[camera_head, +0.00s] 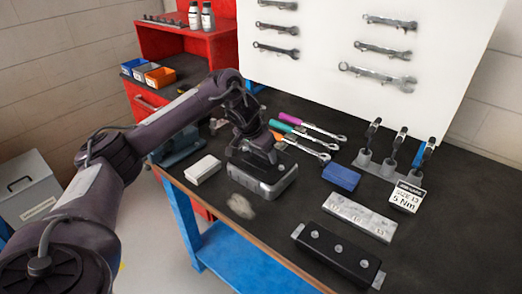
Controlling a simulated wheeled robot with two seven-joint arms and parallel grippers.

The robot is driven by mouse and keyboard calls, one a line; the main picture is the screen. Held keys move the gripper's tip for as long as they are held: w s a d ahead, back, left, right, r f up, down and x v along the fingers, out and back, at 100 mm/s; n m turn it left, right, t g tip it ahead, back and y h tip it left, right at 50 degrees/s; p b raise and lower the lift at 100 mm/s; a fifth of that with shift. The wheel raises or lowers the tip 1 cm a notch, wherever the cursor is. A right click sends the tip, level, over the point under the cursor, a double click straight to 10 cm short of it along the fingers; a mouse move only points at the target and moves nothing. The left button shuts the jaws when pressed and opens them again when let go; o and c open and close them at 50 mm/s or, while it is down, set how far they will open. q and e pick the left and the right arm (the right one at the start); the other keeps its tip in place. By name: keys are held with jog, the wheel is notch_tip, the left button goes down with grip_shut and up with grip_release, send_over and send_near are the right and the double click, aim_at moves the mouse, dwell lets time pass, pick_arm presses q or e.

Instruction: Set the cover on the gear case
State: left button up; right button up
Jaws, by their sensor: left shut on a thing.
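My left gripper (258,158) points down over a grey metal case with rounded corners (273,187), which I take as the gear case, near the table's left front edge. The gripper is shut on a dark, flat piece at the top of this case, which looks like the cover. The fingers and wrist hide much of it. I cannot tell whether the cover touches the case or sits just above it. My right gripper is not in view.
On the dark bench top (290,230), a white box (203,169) lies left of the case and a crumpled rag (241,206) in front. A blue box (341,177), a metal block (359,217) and a black bar (337,254) lie right. Colored-handled wrenches (305,128) lie behind.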

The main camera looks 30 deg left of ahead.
aim_at(255, 165)
pick_arm(q)
jog(key=shift+f, duration=0.15)
jog(key=o, duration=1.2)
jog(key=shift+o, duration=0.8)
jog(key=shift+s+r, duration=0.1)
jog(key=shift+r, duration=0.1)
jog(key=p+v, duration=0.1)
jog(key=v, duration=0.6)
jog(key=shift+r+p, duration=0.2)
jog(key=shift+p, duration=0.15)
